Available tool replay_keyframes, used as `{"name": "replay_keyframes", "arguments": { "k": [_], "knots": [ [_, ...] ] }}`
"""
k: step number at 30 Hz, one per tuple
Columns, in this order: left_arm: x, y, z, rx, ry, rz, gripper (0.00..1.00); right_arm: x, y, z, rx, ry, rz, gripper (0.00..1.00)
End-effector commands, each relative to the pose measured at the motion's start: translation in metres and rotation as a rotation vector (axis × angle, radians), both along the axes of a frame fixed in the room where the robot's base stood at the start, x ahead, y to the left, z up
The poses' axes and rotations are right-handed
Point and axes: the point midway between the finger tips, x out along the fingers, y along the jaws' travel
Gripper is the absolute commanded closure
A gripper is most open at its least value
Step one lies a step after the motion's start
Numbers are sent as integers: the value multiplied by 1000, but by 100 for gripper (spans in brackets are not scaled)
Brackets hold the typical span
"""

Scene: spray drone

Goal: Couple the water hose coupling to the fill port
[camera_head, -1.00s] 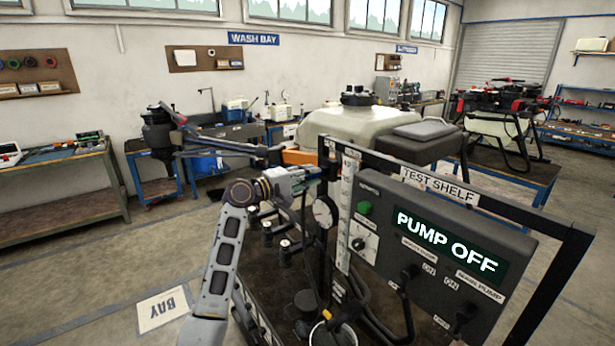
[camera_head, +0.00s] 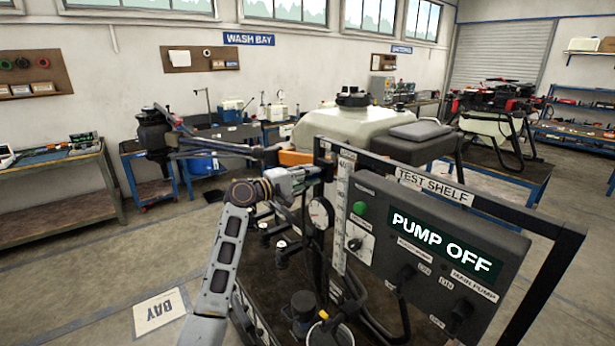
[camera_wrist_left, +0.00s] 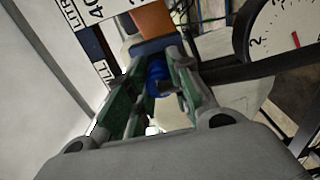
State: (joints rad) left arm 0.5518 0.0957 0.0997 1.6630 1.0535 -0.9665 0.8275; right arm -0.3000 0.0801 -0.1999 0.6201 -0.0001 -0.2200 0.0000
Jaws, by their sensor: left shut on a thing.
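My left gripper (camera_head: 316,172) is at the left end of the test shelf, behind the upright scale and above the round gauge. In the left wrist view, its fingers (camera_wrist_left: 158,62) are shut on a blue ribbed piece (camera_wrist_left: 157,74) that looks like the water hose coupling. A dark blue block (camera_wrist_left: 152,46) lies just beyond the fingertips, below an orange surface. A label ending in "ILL" (camera_wrist_left: 103,72) is beside it. I cannot make out the fill port's opening or whether the coupling touches it. My right gripper is not in view.
The test shelf's black frame (camera_head: 565,270) and its "PUMP OFF" panel (camera_head: 445,242) stand close on the right. The gauge (camera_head: 319,213) and scale (camera_head: 343,215) crowd the gripper. A pale tank (camera_head: 345,122) is behind. Open floor (camera_head: 90,270) lies left.

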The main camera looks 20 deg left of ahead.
Motion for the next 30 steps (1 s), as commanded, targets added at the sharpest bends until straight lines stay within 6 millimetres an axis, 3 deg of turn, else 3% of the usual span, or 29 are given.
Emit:
{"name": "replay_keyframes", "arguments": {
  "k": [16,17,22,30],
  "knots": [
    [3,-3,1,0,-1,0,100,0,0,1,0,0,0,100],
    [3,-3,1,0,-2,0,76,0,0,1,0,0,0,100],
    [3,-3,1,0,-1,0,54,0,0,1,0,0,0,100],
    [3,-2,0,1,1,0,53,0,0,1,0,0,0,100]
  ]
}}
